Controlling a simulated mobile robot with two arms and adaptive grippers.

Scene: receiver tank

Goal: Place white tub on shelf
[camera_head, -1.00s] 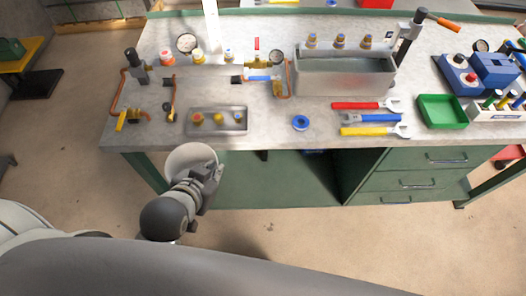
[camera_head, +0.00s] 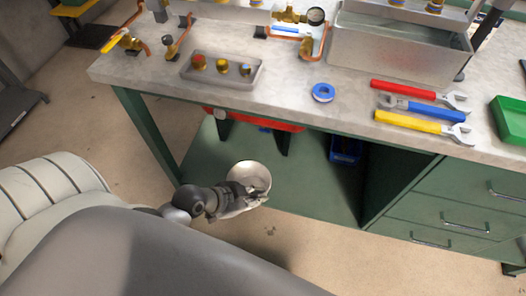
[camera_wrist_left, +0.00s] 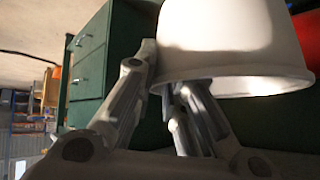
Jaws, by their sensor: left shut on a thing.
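The white tub (camera_head: 246,172) is held low in front of the green workbench, over the green lower shelf (camera_head: 305,192). My left gripper (camera_head: 256,193) is shut on the tub's side in the head view. In the left wrist view the tub (camera_wrist_left: 225,40) fills the upper right, with the left gripper's fingers (camera_wrist_left: 170,95) at it. I cannot tell whether the tub touches the shelf. My right gripper is not in view.
On the shelf stand a red item (camera_head: 262,122) with dark legs and a blue bin (camera_head: 345,149). Green drawers (camera_head: 465,190) close off the right side. The worktop (camera_head: 290,100) above holds a metal tray (camera_head: 222,70), wrenches (camera_head: 420,121) and blue tape (camera_head: 323,93).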

